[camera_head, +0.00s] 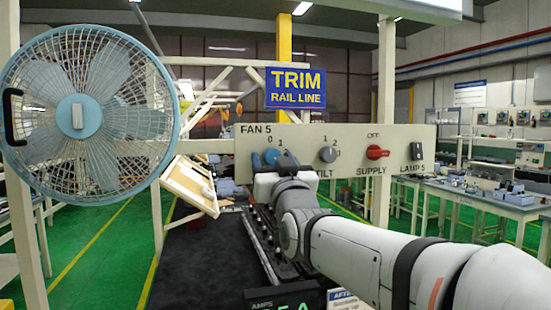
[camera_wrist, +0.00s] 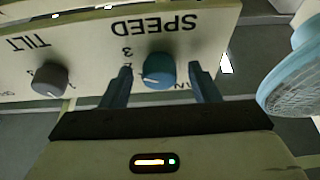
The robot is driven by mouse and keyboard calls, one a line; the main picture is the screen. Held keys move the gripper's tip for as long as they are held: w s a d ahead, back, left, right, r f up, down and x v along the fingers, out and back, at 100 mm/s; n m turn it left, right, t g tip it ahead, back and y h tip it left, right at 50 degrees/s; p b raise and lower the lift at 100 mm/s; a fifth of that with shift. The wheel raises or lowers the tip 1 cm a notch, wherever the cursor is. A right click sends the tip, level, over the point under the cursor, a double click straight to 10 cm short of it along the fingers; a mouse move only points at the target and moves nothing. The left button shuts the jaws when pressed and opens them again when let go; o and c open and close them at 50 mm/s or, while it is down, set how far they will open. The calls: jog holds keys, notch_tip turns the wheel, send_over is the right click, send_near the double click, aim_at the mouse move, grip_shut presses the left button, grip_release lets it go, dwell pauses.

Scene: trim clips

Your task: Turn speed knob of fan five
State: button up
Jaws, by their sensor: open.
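The blue speed knob (camera_wrist: 158,70) sits on the cream FAN 5 panel (camera_wrist: 95,45), which appears upside down in the wrist view. My gripper (camera_wrist: 160,71) is open, with one dark finger on each side of the knob and a visible gap at each side. In the head view the knob (camera_head: 271,156) shows just above my gripper (camera_head: 280,168), which partly hides it and its labels. A white pointer mark shows on the knob's face in the wrist view. The blue caged fan (camera_head: 120,120) stands left of the panel in the head view.
Right of the speed knob in the head view are a grey tilt knob (camera_head: 327,154), a red supply knob (camera_head: 377,152) and a black lamp switch (camera_head: 417,154). Benches (camera_head: 470,200) stand at the right.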

jog(key=c, duration=1)
